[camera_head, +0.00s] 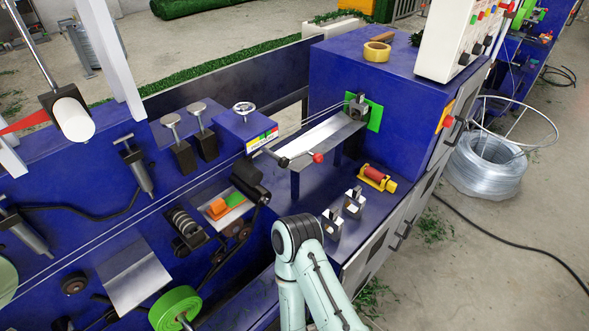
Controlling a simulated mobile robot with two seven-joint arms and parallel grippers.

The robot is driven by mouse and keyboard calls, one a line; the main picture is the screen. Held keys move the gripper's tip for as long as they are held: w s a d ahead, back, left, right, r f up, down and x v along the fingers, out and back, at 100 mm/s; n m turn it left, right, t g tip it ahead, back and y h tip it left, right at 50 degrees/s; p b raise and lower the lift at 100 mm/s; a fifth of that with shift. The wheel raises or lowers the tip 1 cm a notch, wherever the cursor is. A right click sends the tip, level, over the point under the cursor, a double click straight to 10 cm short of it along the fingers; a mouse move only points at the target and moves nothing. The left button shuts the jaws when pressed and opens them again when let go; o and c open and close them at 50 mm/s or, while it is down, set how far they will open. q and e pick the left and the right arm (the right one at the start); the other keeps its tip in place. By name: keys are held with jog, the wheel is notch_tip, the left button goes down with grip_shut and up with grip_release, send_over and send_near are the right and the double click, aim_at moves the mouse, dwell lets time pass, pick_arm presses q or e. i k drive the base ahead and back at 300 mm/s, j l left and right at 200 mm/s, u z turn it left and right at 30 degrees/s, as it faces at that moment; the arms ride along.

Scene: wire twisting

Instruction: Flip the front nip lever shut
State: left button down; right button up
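A lever with a red ball knob (318,158) sticks out at the front end of the pale sloped metal plate, in the middle of the machine. I cannot tell for certain that it is the front nip lever, or whether it is open. Two T-handled clamps stand on black blocks, one at the left (171,122) and one at the right (197,109). One pale green arm of mine comes up from the bottom edge, bent at a rounded joint below the plate. Neither gripper shows in this view.
Thin wires run across the blue machine into the blue cabinet (350,80). A red and yellow roller (377,178) and two small metal brackets (354,201) sit on the right deck. A green wheel (175,307) is at the bottom left. A wire coil (487,163) stands on the floor.

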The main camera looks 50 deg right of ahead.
aim_at(244, 169)
jog(key=z, duration=1.5)
